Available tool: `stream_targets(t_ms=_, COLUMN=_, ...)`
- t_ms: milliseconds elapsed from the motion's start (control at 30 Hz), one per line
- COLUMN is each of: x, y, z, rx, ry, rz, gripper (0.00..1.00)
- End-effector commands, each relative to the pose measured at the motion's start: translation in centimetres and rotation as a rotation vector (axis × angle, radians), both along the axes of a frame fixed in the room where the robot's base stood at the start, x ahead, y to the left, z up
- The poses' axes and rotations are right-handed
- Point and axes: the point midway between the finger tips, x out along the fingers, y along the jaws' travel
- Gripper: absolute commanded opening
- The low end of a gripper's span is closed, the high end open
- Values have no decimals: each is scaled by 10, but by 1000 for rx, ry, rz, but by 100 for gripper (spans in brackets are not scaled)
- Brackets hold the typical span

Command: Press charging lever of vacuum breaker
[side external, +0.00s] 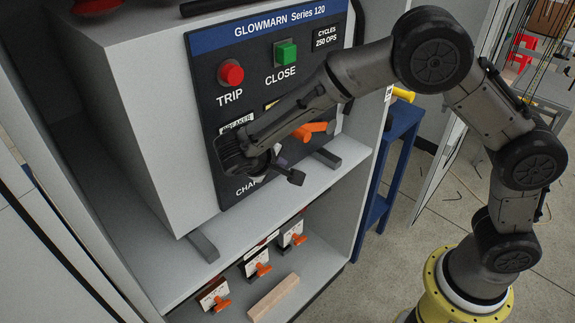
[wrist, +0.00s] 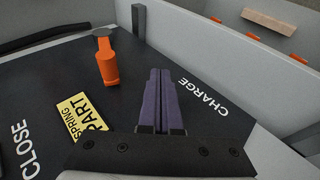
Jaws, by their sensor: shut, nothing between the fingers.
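The vacuum breaker's dark front panel (side external: 205,95) faces out of the grey cabinet. An orange lever (side external: 318,127) sticks out from its lower right part, partly behind my arm. In the wrist view the orange lever (wrist: 107,62) stands left of my fingers, with a clear gap of panel between. My gripper (side external: 283,163) is low in front of the panel by the partly covered CHARGE lettering. In the wrist view my gripper's purple fingers (wrist: 160,75) are shut together and empty, beside the CHARGE lettering. I cannot tell whether the fingertips touch the panel.
A red TRIP button (side external: 231,73) and green CLOSE button (side external: 286,53) sit higher on the panel. A yellow spring label (wrist: 82,116) is near the lever. Below, a shelf holds several small orange-handled units (side external: 256,264) and a wooden block (side external: 273,298). A blue stand (side external: 388,165) is at right.

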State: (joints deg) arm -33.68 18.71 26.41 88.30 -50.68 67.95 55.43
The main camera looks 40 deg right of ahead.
Motion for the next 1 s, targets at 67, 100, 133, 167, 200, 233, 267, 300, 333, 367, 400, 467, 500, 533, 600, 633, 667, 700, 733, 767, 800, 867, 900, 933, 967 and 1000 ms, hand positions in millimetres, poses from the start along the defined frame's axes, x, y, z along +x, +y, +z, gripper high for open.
stream_targets(t_ms=67, x=-4, y=10, z=10, rx=2, ry=-2, rz=3, gripper=0)
stream_targets(t_ms=100, x=-5, y=13, z=14, rx=2, ry=-2, rz=2, gripper=0)
stream_targets(t_ms=133, x=-6, y=15, z=17, rx=1, ry=-3, rz=2, gripper=0)
stream_targets(t_ms=167, x=-7, y=17, z=19, rx=1, ry=-3, rz=2, gripper=0)
stream_targets(t_ms=200, x=-8, y=19, z=21, rx=1, ry=-3, rz=2, gripper=0)
stream_targets(t_ms=233, x=-8, y=21, z=23, rx=1, ry=-3, rz=2, gripper=0)
stream_targets(t_ms=267, x=-9, y=22, z=24, rx=1, ry=-2, rz=2, gripper=0)
stream_targets(t_ms=300, x=-10, y=23, z=25, rx=1, ry=-1, rz=2, gripper=0)
stream_targets(t_ms=333, x=-10, y=23, z=26, rx=1, ry=-1, rz=2, gripper=0)
stream_targets(t_ms=367, x=-10, y=24, z=27, rx=1, ry=-1, rz=0, gripper=0)
stream_targets(t_ms=400, x=-10, y=24, z=27, rx=1, ry=-1, rz=0, gripper=0)
stream_targets(t_ms=467, x=-10, y=24, z=27, rx=1, ry=-1, rz=0, gripper=0)
stream_targets(t_ms=500, x=-10, y=24, z=27, rx=1, ry=-1, rz=0, gripper=0)
stream_targets(t_ms=533, x=-10, y=24, z=27, rx=1, ry=-1, rz=0, gripper=0)
stream_targets(t_ms=600, x=-10, y=24, z=27, rx=1, ry=-1, rz=0, gripper=0)
stream_targets(t_ms=633, x=-10, y=24, z=27, rx=1, ry=-2, rz=1, gripper=0)
stream_targets(t_ms=667, x=-10, y=24, z=27, rx=1, ry=-2, rz=1, gripper=0)
stream_targets(t_ms=700, x=-10, y=24, z=27, rx=1, ry=-2, rz=1, gripper=0)
stream_targets(t_ms=733, x=-10, y=24, z=27, rx=1, ry=-2, rz=1, gripper=0)
stream_targets(t_ms=767, x=-10, y=24, z=27, rx=1, ry=-2, rz=1, gripper=0)
stream_targets(t_ms=800, x=-10, y=24, z=27, rx=1, ry=-2, rz=1, gripper=0)
stream_targets(t_ms=867, x=-10, y=24, z=27, rx=1, ry=-2, rz=1, gripper=0)
stream_targets(t_ms=900, x=-10, y=24, z=27, rx=1, ry=-2, rz=1, gripper=0)
stream_targets(t_ms=933, x=-10, y=24, z=27, rx=1, ry=-2, rz=1, gripper=0)
stream_targets(t_ms=967, x=-10, y=24, z=27, rx=2, ry=-3, rz=0, gripper=0)
stream_targets(t_ms=1000, x=-10, y=24, z=27, rx=1, ry=-2, rz=1, gripper=0)
